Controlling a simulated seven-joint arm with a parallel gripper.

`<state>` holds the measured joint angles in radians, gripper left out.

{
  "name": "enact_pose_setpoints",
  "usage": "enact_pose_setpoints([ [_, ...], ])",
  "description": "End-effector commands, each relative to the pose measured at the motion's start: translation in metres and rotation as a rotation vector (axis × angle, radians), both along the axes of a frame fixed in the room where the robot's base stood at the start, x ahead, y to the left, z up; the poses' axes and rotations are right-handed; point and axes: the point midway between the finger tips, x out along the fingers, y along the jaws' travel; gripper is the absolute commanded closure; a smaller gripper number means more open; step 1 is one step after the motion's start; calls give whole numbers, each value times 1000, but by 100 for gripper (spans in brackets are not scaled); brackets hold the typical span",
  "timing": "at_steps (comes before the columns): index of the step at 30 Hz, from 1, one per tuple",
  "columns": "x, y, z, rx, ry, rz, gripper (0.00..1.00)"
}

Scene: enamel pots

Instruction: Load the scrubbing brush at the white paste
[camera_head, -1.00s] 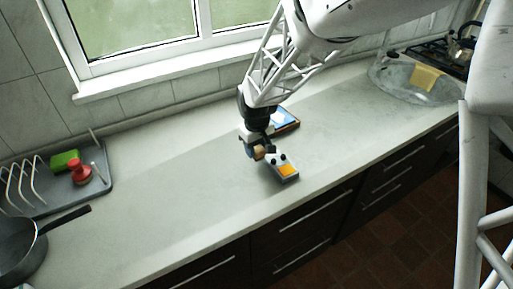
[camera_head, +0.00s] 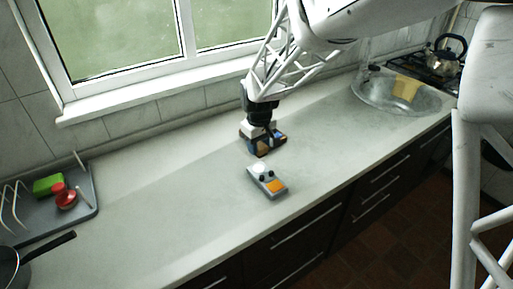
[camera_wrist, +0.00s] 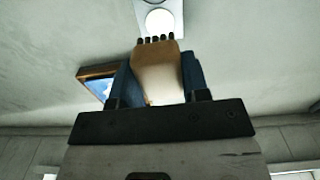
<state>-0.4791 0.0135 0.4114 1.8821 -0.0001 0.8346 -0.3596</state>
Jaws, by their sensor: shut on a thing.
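My gripper (camera_head: 258,147) is shut on the scrubbing brush (camera_wrist: 158,68), with a blue finger on either side of its tan body. Dark bristles show at the brush's far end in the wrist view. In the head view the brush is mostly hidden by my gripper. The white paste (camera_head: 258,169) is a round patch on the small grey tray (camera_head: 264,182), which lies just in front of my gripper. The paste also shows in the wrist view (camera_wrist: 160,20), just beyond the bristles. Brush and paste look apart; the height between them is unclear.
A wooden-framed blue item (camera_wrist: 98,82) lies behind my gripper, partly hidden. The grey tray also carries an orange patch (camera_head: 277,186) and dark knobs. A glassy basin (camera_head: 385,98) with a yellow cloth (camera_head: 406,88) stands right. A drying rack tray (camera_head: 82,205) stands left. The counter between is clear.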

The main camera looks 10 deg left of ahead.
Motion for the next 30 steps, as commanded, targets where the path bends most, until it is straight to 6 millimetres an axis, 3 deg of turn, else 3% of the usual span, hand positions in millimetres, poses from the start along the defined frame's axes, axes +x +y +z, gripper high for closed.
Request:
enact_pose_setpoints([
  [14,0,0,-10,0,0,0,77],
  [30,0,0,-50,-1,1,0,77],
])
